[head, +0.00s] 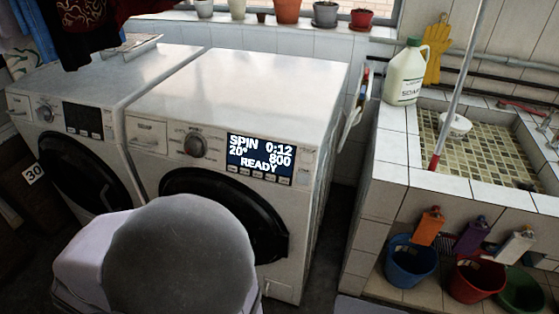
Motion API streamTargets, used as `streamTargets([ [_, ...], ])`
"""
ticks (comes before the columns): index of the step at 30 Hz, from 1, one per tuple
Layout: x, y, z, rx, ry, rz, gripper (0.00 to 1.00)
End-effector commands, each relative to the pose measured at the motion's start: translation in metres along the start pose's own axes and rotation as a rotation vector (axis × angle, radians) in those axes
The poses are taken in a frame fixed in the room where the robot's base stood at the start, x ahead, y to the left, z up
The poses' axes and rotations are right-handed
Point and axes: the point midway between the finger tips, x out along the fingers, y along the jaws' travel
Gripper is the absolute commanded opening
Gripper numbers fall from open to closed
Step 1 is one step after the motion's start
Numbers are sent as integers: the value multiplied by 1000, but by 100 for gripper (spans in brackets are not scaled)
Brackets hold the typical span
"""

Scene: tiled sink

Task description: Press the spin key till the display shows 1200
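The front washing machine (245,90) is white with a round dark door. Its lit display (260,158) reads SPIN, 0:12, 20°, 800 and READY. A row of small keys (260,175) runs just under the display. Their labels are too small to read, so I cannot tell which one is the spin key. A round programme knob (194,145) sits left of the display. My gripper is not in view. A large rounded grey part of my arm fills the lower middle and hides part of the door.
A second washing machine (110,85), its display dark, stands at the left. A tiled sink (470,150) is at the right, with a white jug (405,75) on its edge. Several buckets, including a blue one (410,262), stand below it. A narrow gap separates machine and sink.

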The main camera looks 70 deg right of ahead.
Motion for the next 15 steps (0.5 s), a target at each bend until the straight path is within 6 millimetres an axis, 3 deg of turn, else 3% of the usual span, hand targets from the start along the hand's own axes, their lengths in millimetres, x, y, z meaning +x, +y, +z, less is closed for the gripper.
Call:
streamTargets([
  [1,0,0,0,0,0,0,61],
  [9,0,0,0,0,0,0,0],
  [15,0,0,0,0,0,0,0],
])
